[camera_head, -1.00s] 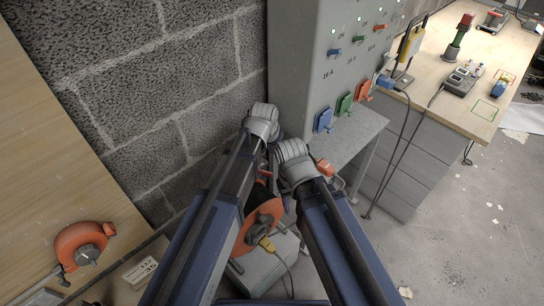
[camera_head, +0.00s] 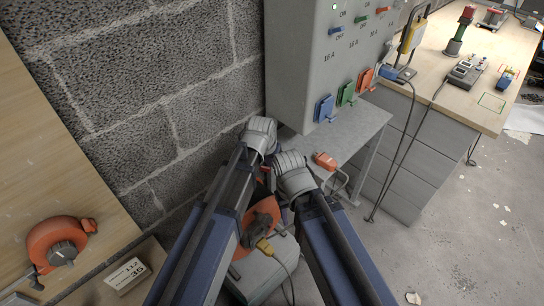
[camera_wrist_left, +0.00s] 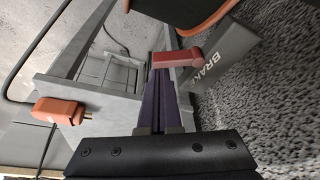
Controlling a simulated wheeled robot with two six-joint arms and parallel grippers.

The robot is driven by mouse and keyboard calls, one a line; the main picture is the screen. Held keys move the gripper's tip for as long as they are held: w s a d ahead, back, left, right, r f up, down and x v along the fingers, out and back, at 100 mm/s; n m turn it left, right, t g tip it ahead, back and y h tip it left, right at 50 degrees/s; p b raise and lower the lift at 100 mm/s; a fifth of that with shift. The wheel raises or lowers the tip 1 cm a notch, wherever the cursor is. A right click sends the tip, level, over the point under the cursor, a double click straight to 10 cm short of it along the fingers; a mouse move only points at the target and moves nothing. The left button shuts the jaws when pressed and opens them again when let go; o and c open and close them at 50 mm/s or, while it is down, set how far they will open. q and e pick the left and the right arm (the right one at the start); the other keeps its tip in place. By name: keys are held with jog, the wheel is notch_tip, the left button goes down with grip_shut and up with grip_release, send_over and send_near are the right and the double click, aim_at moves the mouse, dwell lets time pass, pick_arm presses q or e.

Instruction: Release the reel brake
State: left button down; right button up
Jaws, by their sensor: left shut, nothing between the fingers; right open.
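The brake lever (camera_wrist_left: 176,58) is a short red handle in the left wrist view. It lies nearly level beside a grey plate (camera_wrist_left: 222,60) marked BRAKE. My left gripper (camera_wrist_left: 163,72) is shut and empty, its fingertips close to the lever; I cannot tell whether they touch. An orange reel (camera_head: 268,206) with a dark hub is partly hidden between my arms in the head view, and an orange rim (camera_wrist_left: 190,26) shows at the top of the wrist view. My right gripper is hidden behind its own arm.
A grey bench (camera_head: 362,130) holds an orange connector (camera_head: 325,160) under a grey socket cabinet (camera_head: 305,75). A block wall (camera_head: 130,90) stands close on the left. Another orange reel (camera_head: 50,238) is at the lower left. A yellow plug (camera_head: 265,246) and cable hang near the middle reel.

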pick_arm(q)
jog(key=shift+s+a+m, duration=0.1)
jog(key=shift+s+m, duration=0.35)
jog(key=shift+m, duration=0.25)
dwell(0.4)
jog(key=shift+s+a+m+g+h, duration=0.15)
jog(key=shift+s+m+g+h, duration=0.25)
jog(key=shift+m, duration=0.8)
jog(key=m, duration=0.2)
jog(key=s+m+h, duration=0.1)
jog(key=shift+s+a+g, duration=0.1)
jog(key=shift+a+g, duration=0.15)
jog(key=shift+g, duration=0.05)
jog(key=shift+w, duration=0.85)
